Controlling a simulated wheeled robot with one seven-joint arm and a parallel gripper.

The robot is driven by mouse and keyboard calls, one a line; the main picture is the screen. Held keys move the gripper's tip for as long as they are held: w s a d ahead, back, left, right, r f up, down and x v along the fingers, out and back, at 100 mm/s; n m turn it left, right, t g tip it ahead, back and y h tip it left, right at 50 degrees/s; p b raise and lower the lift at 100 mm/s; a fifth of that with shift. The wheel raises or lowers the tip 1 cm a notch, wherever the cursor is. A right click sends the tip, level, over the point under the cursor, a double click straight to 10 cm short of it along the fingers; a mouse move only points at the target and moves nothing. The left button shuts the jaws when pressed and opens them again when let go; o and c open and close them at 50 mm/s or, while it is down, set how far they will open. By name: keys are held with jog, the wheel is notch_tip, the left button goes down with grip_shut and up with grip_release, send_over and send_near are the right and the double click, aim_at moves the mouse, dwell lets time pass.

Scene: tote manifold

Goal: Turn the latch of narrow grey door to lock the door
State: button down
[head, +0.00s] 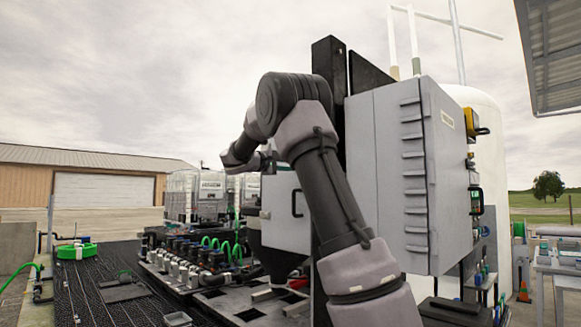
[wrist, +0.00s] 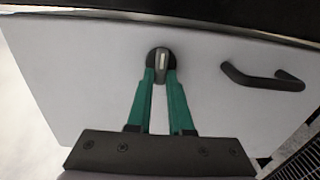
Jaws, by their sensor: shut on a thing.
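The narrow grey door (wrist: 80,85) fills most of the wrist view. Its latch (wrist: 161,60) is a round dark knob with a light grey bar, near the door's upper edge in that view. My gripper (wrist: 161,78) has its two green fingers closed in on the latch, one on each side of the bar. The bar points roughly along the fingers. A black handle (wrist: 262,78) is on the door to the right of the latch. In the head view the door (head: 285,220) is partly hidden behind my arm, and the latch and fingertips cannot be made out.
A large grey cabinet (head: 385,170) stands right of my arm, with a white tank (head: 490,150) behind it. A row of valves with green hoses (head: 205,255) lies below to the left.

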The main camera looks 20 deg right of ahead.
jog(key=c, duration=0.8)
grip_release()
jog(key=shift+a, duration=0.15)
jog(key=v, duration=1)
jog(key=shift+s+a, duration=0.1)
jog(key=shift+a, duration=0.15)
